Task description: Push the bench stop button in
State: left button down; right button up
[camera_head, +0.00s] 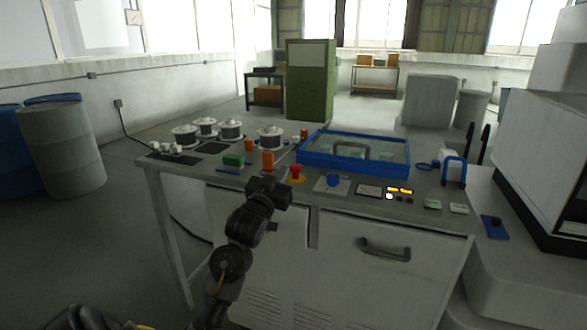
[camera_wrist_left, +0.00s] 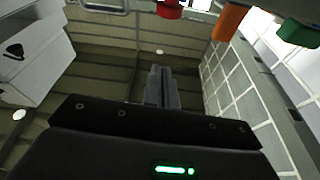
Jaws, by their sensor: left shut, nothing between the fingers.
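The red stop button (camera_head: 296,171) sits on a yellow base near the front edge of the grey bench (camera_head: 330,202). My left gripper (camera_head: 268,179) is at the bench's front edge, just left of the button and apart from it. Its fingers are shut and empty. In the left wrist view the shut fingers (camera_wrist_left: 163,86) point away from the camera, and a red part that looks like the button (camera_wrist_left: 168,10) shows at the top edge, partly cut off. My right gripper is not in view.
An orange block (camera_head: 267,160) and a green block (camera_head: 233,160) stand close by the gripper. White spools (camera_head: 270,137) stand behind. A drawer handle (camera_head: 384,250) juts from the bench front.

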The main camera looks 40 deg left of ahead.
aim_at(296, 168)
pick_arm(q)
jog(key=shift+w, duration=0.15)
